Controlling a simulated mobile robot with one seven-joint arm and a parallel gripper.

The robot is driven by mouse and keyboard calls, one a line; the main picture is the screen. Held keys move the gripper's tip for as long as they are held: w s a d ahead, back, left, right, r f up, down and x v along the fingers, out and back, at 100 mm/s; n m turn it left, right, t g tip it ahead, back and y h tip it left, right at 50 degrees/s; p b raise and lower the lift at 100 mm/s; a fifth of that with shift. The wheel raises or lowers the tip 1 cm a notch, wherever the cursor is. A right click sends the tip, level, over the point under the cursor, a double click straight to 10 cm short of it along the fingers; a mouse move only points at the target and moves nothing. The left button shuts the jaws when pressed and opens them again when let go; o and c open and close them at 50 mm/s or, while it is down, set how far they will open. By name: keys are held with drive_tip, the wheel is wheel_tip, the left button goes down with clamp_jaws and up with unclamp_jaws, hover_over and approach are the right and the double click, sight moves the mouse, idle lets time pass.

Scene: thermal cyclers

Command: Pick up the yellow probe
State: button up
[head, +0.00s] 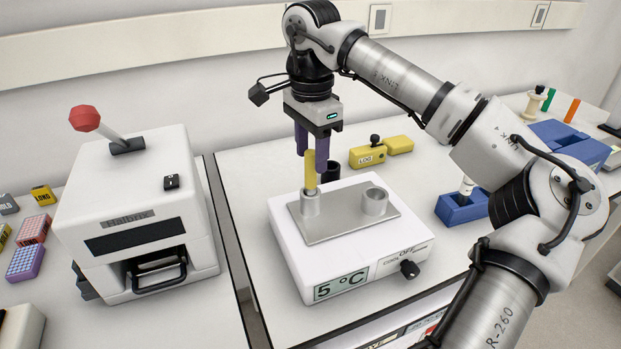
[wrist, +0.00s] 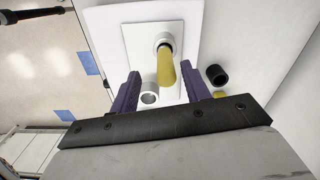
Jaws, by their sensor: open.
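The yellow probe (head: 310,172) stands upright in the left metal holder (head: 310,204) on the plate of a white device whose display reads 5 °C. My gripper (head: 312,160) points down with its purple fingers open, its tips near the upper part of the probe. In the wrist view the probe (wrist: 165,66) shows between and beyond the two fingers (wrist: 160,88), a little nearer the right one. The fingers appear apart from the probe, and nothing is held. The probe's lower end is hidden inside its holder.
An empty metal holder (head: 375,201) stands right of the probe. A black cup (head: 330,171) is behind it, with yellow blocks (head: 367,156) to the right. A white machine with a red-knobbed lever (head: 130,215) stands left. A blue rack (head: 462,208) is at right.

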sight(310, 172)
drive_tip(key=shift+w+f+p, duration=0.2)
drive_tip(key=shift+f+p, duration=0.35)
drive_tip(key=shift+f, duration=0.85)
drive_tip(key=shift+w+f+p, duration=0.15)
drive_tip(key=shift+f+p, duration=0.4)
drive_tip(key=shift+f, duration=0.85)
drive_tip(key=shift+a, duration=0.1)
drive_tip(key=shift+c, duration=0.2)
clamp_jaws()
drive_tip(key=shift+r, duration=0.15)
